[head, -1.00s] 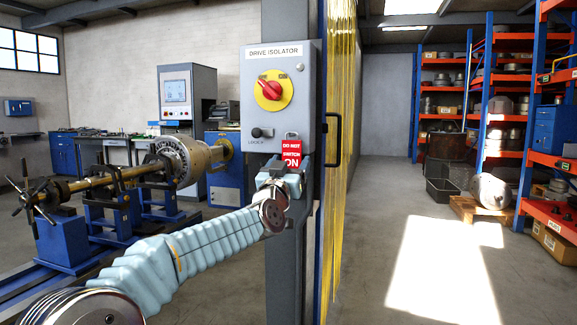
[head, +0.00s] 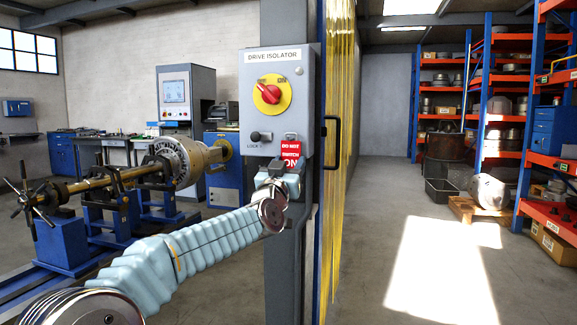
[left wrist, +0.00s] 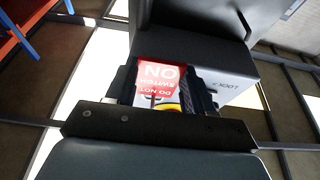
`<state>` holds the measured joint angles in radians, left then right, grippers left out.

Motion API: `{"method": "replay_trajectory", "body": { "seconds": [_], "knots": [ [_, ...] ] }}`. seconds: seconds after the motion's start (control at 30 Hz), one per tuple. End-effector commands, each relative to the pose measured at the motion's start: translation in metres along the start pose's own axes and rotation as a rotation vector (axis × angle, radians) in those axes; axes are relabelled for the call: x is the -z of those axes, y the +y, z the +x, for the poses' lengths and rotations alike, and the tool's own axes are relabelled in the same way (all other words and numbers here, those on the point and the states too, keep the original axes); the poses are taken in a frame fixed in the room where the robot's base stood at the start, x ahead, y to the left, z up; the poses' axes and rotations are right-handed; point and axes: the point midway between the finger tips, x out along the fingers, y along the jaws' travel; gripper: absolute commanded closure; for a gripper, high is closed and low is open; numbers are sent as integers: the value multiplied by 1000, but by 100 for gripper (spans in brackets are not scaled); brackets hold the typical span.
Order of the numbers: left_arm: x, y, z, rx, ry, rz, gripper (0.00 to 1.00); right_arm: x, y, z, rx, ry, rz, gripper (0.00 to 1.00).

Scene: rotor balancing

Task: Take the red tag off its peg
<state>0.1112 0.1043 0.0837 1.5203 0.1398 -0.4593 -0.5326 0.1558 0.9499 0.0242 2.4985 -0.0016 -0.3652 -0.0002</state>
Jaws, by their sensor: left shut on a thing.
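The red tag (head: 290,151), with white lettering, is at the lower right of the grey drive isolator box (head: 301,110). A small grey loop shows at its top; whether it still sits around the peg is too small to tell. My left gripper (head: 288,166) is at the tag's lower edge, shut on it. My right gripper is not in view.
A red rotary switch (head: 269,94) on a yellow disc and a dark lock knob (head: 256,136) are on the box front. A black door handle (head: 332,142) and yellow strip curtain (head: 341,90) stand to the right.

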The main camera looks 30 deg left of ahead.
Motion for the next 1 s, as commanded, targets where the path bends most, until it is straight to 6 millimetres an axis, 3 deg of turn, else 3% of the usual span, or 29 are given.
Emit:
{"method": "replay_trajectory", "body": {
  "seconds": [0.53, 1.0],
  "knots": [
    [19, -1, -28, 3, 20, -1, 71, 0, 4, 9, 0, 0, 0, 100],
    [24, 0, -53, 1, 11, 0, 71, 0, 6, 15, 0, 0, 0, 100]
  ]
}}
